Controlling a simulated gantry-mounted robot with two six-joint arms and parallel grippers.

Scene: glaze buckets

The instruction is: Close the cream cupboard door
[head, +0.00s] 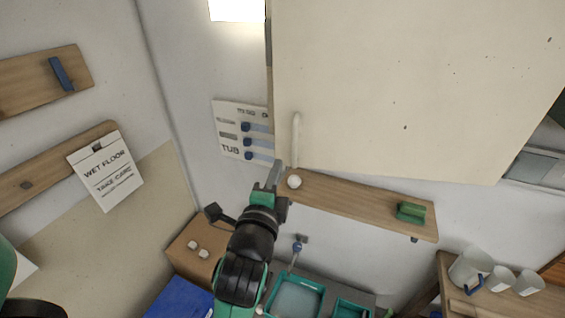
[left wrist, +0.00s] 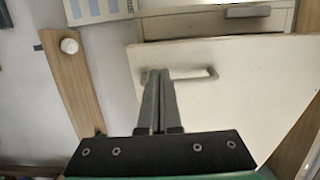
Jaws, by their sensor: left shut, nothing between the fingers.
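The cream cupboard door (head: 410,80) fills the upper right of the head view, a flat panel with small dark specks. Its pale bar handle (head: 296,138) is near the lower left corner. How far open the door stands is hard to tell. My left gripper (head: 273,176) is shut and empty, just below and left of the handle. In the left wrist view, the shut fingers (left wrist: 160,75) overlap one end of the handle (left wrist: 200,76) on the door (left wrist: 230,105). I cannot tell whether they touch it. My right gripper is not in view.
A teal tray (head: 321,287) and white mugs (head: 470,268) are lower. A cream front with a grey handle (left wrist: 248,12) shows in the wrist view.

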